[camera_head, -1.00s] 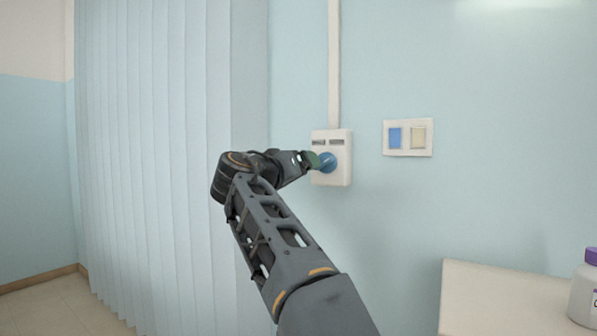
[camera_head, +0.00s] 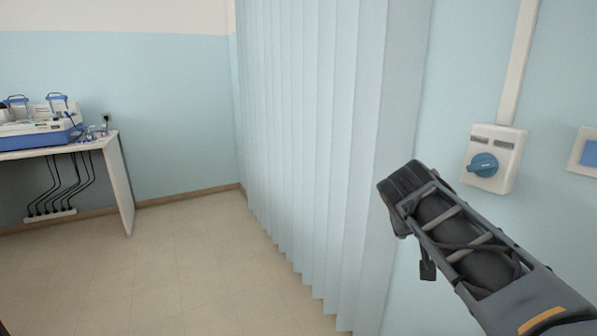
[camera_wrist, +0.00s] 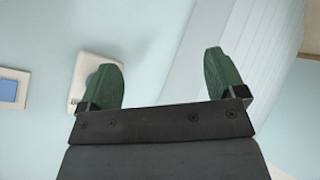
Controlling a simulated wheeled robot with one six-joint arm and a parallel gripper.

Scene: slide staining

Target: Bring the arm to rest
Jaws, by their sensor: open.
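My gripper (camera_wrist: 162,78) shows in the wrist view with its two green fingertips spread apart and nothing between them. In the head view the gripper itself is hidden; only my arm links show at the lower right. A white wall switch box (camera_head: 507,160) with a blue rotary knob (camera_head: 482,164) is on the wall, up and to the right of my arm's elbow. In the wrist view the switch box (camera_wrist: 79,84) is partly hidden behind the left fingertip. My gripper is apart from the knob.
A pale blue vertical-blind curtain (camera_head: 310,130) hangs close to the left of my arm. A white table (camera_head: 122,180) with blue-and-white lab equipment (camera_head: 40,128) stands at the far left. A wall plate (camera_head: 585,152) is at the right edge. The tiled floor (camera_head: 180,265) at left is clear.

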